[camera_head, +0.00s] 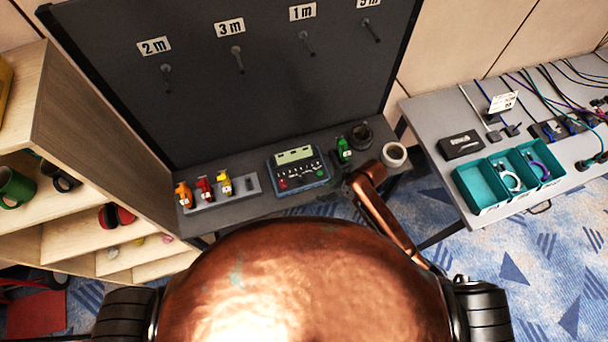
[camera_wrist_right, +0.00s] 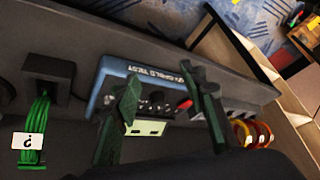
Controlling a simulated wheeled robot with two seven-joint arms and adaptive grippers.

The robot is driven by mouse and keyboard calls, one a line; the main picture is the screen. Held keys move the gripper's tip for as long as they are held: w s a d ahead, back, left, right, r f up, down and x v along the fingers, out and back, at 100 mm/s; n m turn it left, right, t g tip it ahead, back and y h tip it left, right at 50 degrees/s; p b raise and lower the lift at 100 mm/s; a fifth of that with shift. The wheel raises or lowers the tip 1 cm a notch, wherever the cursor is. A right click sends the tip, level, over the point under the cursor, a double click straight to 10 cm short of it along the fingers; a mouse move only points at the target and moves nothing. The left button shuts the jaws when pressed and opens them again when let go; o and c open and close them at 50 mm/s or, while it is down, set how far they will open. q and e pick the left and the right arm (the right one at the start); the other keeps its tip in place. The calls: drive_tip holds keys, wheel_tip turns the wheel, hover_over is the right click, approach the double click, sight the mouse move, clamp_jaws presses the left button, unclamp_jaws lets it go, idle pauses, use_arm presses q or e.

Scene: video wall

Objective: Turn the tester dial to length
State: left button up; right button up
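The cable tester (camera_head: 297,167) is a blue-edged dark box with a pale screen, standing on the grey bench shelf below the dark panel. In the right wrist view the tester (camera_wrist_right: 112,72) fills the middle, upside down. Its small dark dial (camera_wrist_right: 157,97) shows between my fingers, with the pale screen below it. My right gripper (camera_wrist_right: 160,80) is open and empty, its two dark fingers spread over the tester's face. I cannot tell whether they touch it. In the head view my right gripper (camera_head: 348,186) is small and dark beside the tester's right end. My left gripper is out of view.
Left of the tester a grey holder (camera_head: 228,193) carries orange, red and yellow connectors. A wooden shelf (camera_head: 90,150) stands left; a side table with teal bins (camera_head: 480,190) stands right.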

sight(302, 177)
drive_tip(key=w+a+r+n+g, duration=0.3)
drive_tip(key=w+a+r+n, duration=0.15)
drive_tip(key=w+n, duration=0.3)
drive_tip(key=shift+h, duration=0.4)
drive_tip(key=shift+w+a+x, duration=0.1)
drive_tip(key=shift+a+x, duration=0.05)
drive_tip(key=shift+x, duration=1.2)
drive_tip(key=shift+w+a+x, duration=0.1)
drive_tip(key=shift+w+x, duration=0.05)
drive_tip(key=shift+x, duration=1.2)
drive_tip(key=shift+w+a+x, duration=0.1)
drive_tip(key=shift+a+x, duration=0.05)
drive_tip(key=shift+x, duration=1.2)
drive_tip(key=shift+r, duration=0.15)
drive_tip(key=shift+c, duration=0.6)
clamp_jaws()
